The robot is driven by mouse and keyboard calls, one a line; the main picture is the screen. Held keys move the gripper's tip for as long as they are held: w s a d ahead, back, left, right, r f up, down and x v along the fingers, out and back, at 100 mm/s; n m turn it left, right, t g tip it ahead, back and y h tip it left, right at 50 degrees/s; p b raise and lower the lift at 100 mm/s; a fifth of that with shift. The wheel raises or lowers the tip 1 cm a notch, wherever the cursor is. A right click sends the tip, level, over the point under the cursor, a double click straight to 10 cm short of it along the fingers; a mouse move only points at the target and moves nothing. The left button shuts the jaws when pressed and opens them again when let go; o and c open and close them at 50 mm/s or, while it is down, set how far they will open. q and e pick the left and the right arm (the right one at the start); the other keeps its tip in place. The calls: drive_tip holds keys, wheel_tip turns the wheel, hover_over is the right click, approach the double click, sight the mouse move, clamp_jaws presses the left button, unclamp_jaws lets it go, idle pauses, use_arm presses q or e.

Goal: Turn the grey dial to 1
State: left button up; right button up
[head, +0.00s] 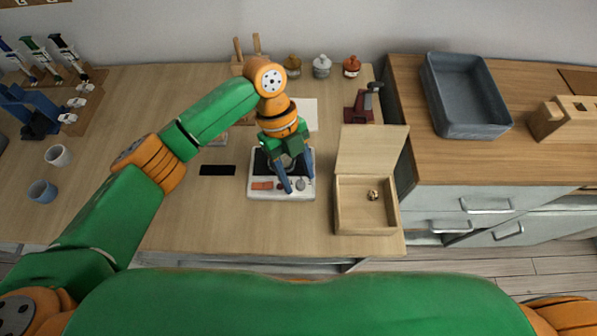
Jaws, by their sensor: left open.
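A flat white device (283,195) with a dark top plate lies on the wooden table. The grey dial (301,184) is on its front strip, to the right, close to my gripper's fingers. A red-orange marking (262,186) shows on the left of the same strip. My left gripper (298,189) points down over the device with its blue fingers apart, at the dial. I cannot tell whether the fingers touch the dial. The dial's numbers are too small to read. My right gripper is not in view.
An open wooden box (347,222) with a small object inside stands right of the device. A black strip (217,170) lies to the left. Small jars (322,67) and a dark red stand (360,108) are behind. A grey tray (473,132) sits on the right counter.

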use_arm(q)
drive_tip(key=shift+d+f, duration=0.1)
drive_tip(key=shift+f, duration=0.35)
drive_tip(key=shift+w+f, duration=0.15)
drive_tip(key=shift+f, duration=0.15)
clamp_jaws()
drive_tip(key=shift+r, duration=0.1)
